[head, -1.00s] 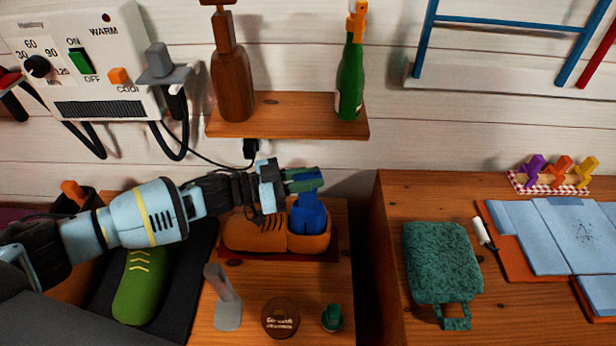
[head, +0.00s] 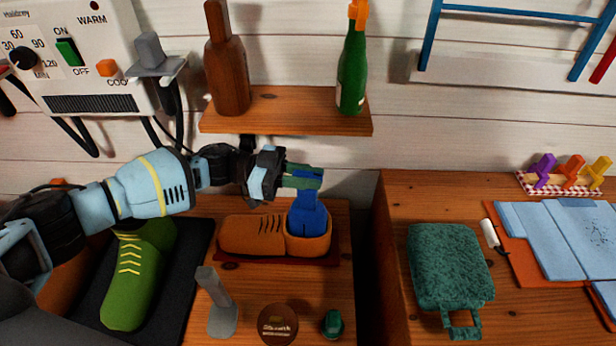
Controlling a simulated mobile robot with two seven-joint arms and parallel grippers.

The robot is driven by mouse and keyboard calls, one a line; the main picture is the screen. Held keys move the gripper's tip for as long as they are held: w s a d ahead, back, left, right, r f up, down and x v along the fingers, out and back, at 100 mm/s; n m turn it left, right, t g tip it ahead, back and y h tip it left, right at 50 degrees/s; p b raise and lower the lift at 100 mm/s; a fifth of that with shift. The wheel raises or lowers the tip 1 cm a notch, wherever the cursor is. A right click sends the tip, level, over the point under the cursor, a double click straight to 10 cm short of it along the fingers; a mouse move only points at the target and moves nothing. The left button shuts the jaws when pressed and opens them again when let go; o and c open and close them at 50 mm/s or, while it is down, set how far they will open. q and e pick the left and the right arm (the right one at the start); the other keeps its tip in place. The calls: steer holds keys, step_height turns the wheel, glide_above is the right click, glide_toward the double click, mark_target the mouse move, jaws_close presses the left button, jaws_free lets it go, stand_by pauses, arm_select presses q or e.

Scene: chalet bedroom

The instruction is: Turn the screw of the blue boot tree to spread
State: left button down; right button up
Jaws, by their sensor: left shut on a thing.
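The blue boot tree (head: 308,222) stands upright in the opening of a tan-brown boot (head: 250,236). The boot lies on a dark red mat (head: 270,261) on the wooden bench top. My left gripper (head: 304,178) comes in from the left, and its green fingers are shut at the top of the blue boot tree. The fingers hide the screw, so I cannot see its shape or how far it is turned. My right gripper is not in view.
A wooden shelf (head: 285,112) with a brown bottle (head: 228,65) and a green bottle (head: 352,70) hangs just above the gripper. A green shoe (head: 135,275) is at left. A grey brush-like tool (head: 220,305), round tin (head: 277,324) and green-topped jar (head: 333,323) stand in front.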

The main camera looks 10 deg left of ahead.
arm_select(q)
steer(key=c, duration=1.3)
jaws_free()
steer(key=shift+a, duration=0.1)
steer(key=shift+s+a+b, duration=0.2)
steer(key=shift+a+b, duration=0.35)
steer(key=shift+a, duration=3.3)
